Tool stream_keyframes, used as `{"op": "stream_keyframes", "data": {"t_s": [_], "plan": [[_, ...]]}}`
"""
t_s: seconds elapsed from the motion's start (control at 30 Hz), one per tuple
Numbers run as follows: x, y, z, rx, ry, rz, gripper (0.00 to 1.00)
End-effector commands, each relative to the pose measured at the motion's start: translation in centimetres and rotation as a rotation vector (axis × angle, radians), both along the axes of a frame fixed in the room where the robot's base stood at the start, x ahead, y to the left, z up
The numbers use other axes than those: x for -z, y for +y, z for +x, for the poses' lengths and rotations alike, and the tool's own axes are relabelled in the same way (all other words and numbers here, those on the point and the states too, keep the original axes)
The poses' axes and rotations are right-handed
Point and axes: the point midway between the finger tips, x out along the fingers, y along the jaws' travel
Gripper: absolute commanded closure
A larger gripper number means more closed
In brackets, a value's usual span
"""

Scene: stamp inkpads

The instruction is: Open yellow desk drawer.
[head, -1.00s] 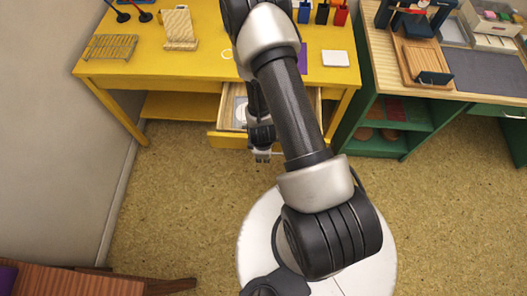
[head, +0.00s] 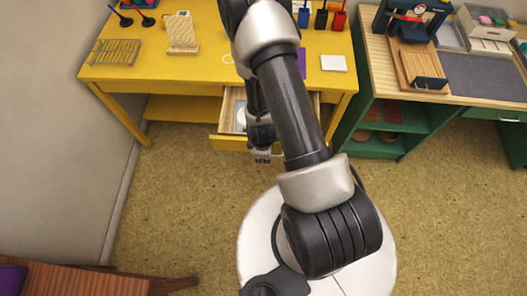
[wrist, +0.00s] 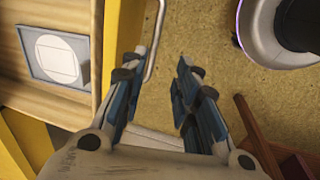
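The yellow desk (head: 140,74) stands at the back. Its drawer (head: 228,142) is pulled out, with the open interior visible on both sides of my arm. My gripper (head: 262,158) is just in front of the drawer front. In the wrist view my gripper (wrist: 158,88) is open, its two fingers apart with nothing between the tips but floor. The metal drawer handle (wrist: 156,42) is close to the left finger, which hides part of it. A grey square item with a white disc (wrist: 62,54) lies inside the wooden drawer (wrist: 22,85).
A green desk (head: 378,148) with shelves stands to the right. A wall (head: 50,120) is at the left. A brown wooden piece (head: 100,284) is at the lower left. The floor (head: 190,215) in front of the yellow desk is clear.

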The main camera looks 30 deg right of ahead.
Motion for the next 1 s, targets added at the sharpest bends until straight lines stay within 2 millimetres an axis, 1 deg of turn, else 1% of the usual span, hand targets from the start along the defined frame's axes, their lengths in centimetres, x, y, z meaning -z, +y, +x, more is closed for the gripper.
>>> {"op": "stream_keyframes", "data": {"t_s": [0.03, 1.0], "plan": [[-0.6, 0.1, -0.1, 0.000, 0.000, 0.000, 0.72], [-7.3, 0.8, -1.1, 0.000, -0.001, -0.001, 0.72]]}}
